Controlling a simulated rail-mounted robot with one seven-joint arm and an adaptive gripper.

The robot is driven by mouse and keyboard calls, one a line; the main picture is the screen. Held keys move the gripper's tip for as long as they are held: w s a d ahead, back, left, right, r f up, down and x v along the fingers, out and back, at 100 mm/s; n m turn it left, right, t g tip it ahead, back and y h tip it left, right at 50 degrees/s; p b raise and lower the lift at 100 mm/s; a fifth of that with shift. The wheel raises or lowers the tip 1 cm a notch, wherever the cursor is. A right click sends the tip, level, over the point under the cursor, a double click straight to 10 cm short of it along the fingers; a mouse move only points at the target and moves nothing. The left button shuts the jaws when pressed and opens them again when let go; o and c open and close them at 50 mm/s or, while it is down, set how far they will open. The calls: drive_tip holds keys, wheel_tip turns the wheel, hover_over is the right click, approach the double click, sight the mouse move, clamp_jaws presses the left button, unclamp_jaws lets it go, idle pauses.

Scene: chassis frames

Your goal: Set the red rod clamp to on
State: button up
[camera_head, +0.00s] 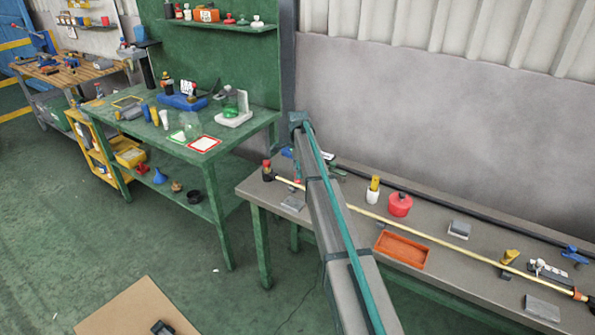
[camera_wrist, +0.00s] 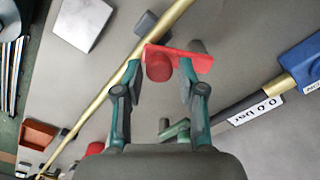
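The red rod clamp (camera_wrist: 193,59) shows in the wrist view as a red bar with a round red knob, beside the brass rod (camera_wrist: 100,95). A grey block touches the rod near the clamp's upper left. My gripper (camera_wrist: 160,66) is open. Its teal fingers stand apart on either side of the red knob, with gaps visible. The red bar overlaps the right fingertip, and I cannot tell whether they touch. In the head view only a small red bit of the clamp (camera_head: 297,180) shows beside my arm, which hides my fingertips. The clamp's setting cannot be read.
On the grey bench (camera_head: 340,188) stand a red pot (camera_head: 400,205), a white and yellow bottle (camera_head: 373,190) and an orange tray (camera_head: 402,250). A labelled blue box (camera_wrist: 302,65) lies right of my gripper. A green bench (camera_head: 235,131) stands at left.

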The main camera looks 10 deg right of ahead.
drive_tip(key=shift+o, duration=0.5)
wheel_tip(320, 180, up, 12)
idle(0.4)
